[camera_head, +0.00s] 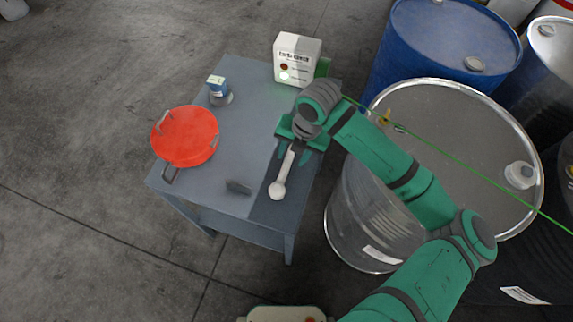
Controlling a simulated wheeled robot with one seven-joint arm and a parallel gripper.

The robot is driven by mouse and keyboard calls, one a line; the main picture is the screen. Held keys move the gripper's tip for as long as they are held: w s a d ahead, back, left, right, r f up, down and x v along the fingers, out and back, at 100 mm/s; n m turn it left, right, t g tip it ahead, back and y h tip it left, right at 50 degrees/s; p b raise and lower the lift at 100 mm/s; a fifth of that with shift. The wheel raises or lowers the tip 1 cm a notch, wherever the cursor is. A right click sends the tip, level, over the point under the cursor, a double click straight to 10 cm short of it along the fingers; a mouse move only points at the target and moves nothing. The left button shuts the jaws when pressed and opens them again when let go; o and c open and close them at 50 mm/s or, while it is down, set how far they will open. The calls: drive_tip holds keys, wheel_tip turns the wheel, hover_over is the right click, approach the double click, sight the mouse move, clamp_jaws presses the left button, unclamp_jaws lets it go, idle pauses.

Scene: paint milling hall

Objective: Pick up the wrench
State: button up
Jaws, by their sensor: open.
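The wrench (281,180) is a pale, long tool lying on the right part of the blue-grey table. Its rounded end points toward the front edge, and its other end runs up under my gripper. My gripper (299,142) is open, over the far end of the wrench, pointing down at the table. The hand and wrist hide that end and most of the fingers. I cannot tell whether the fingers touch the wrench.
A round red pan-like object (186,137) sits at the table's left. A small blue-and-white can (218,90) stands behind it. A dark small block (238,187) lies near the front edge. A white box (297,58) stands at the back. A steel drum (375,215) and blue drum (440,45) crowd the right.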

sight(288, 162)
drive_tip(key=shift+w+a+f, duration=0.1)
drive_tip(key=shift+a+f, duration=0.05)
drive_tip(key=shift+f, duration=0.6)
drive_tip(key=shift+w+a+f, duration=0.1)
drive_tip(key=shift+a+f, duration=0.1)
drive_tip(key=shift+f, duration=0.5)
drive_tip(key=shift+w+a+f, duration=0.1)
drive_tip(key=shift+a+f, duration=0.05)
drive_tip(key=shift+f, duration=0.6)
clamp_jaws()
drive_tip(key=shift+r, duration=0.15)
